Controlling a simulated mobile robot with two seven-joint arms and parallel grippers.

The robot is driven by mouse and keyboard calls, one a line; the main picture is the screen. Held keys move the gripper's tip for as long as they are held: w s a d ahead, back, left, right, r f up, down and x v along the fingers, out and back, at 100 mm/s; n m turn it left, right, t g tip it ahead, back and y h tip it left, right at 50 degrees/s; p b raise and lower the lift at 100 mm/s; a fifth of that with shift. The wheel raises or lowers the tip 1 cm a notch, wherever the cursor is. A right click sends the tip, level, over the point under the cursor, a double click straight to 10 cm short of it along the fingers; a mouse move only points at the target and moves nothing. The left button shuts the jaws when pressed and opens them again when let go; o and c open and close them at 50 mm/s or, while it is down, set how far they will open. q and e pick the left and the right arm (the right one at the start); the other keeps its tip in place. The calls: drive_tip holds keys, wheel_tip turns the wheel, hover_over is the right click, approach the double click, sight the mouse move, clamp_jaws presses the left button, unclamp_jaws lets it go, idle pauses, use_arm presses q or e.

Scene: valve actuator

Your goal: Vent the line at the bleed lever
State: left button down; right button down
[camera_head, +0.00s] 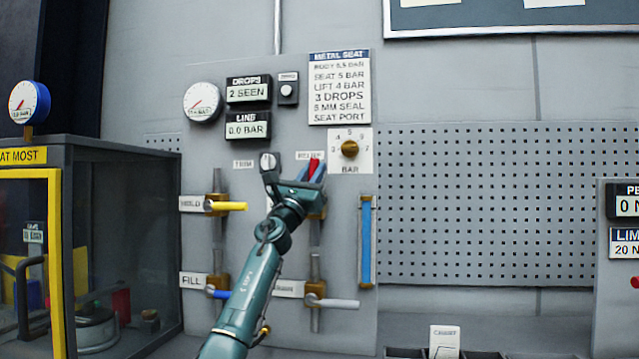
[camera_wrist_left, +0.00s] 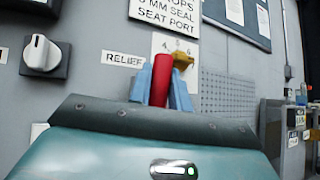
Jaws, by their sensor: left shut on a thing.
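A red lever handle (camera_head: 314,167) stands on the grey valve panel, near the partly covered label RELIEF. It also shows in the left wrist view (camera_wrist_left: 161,78), upright between two blue fingers. My left gripper (camera_head: 311,172) is shut on this red handle, with a finger on each side of it. The handle's lower part and its pivot are hidden behind my gripper, and no label reading BLEED can be seen. The LINE display (camera_head: 248,126) reads 0.0 BAR, and the DROPS display (camera_head: 248,90) reads 2 SEEN. My right gripper is not in view.
A yellow lever (camera_head: 229,206) by HOLD, a blue lever (camera_head: 217,294) by FILL and a grey lever (camera_head: 335,302) surround my arm. A brass knob (camera_head: 349,149) and a TRIM knob (camera_head: 268,162) are close to the gripper. A glass cabinet (camera_head: 125,235) stands left.

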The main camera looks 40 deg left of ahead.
use_arm(q)
drive_tip(key=shift+s+a+n+y, duration=0.15)
drive_tip(key=shift+a+n+y, duration=0.05)
drive_tip(key=shift+n+y, duration=0.55)
drive_tip(key=shift+a+n+y, duration=0.1)
drive_tip(key=shift+n+y, duration=0.15)
drive_tip(key=shift+n, duration=0.2)
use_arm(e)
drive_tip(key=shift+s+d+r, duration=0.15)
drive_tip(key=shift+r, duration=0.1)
use_arm(q)
drive_tip(key=shift+s, duration=0.1)
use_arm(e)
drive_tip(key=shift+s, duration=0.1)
use_arm(q)
drive_tip(key=c, duration=1.3)
unclamp_jaws()
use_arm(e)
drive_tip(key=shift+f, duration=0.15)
use_arm(q)
drive_tip(key=shift+s+f+b, duration=0.3)
drive_tip(key=b+v, duration=0.2)
drive_tip(key=v, duration=1)
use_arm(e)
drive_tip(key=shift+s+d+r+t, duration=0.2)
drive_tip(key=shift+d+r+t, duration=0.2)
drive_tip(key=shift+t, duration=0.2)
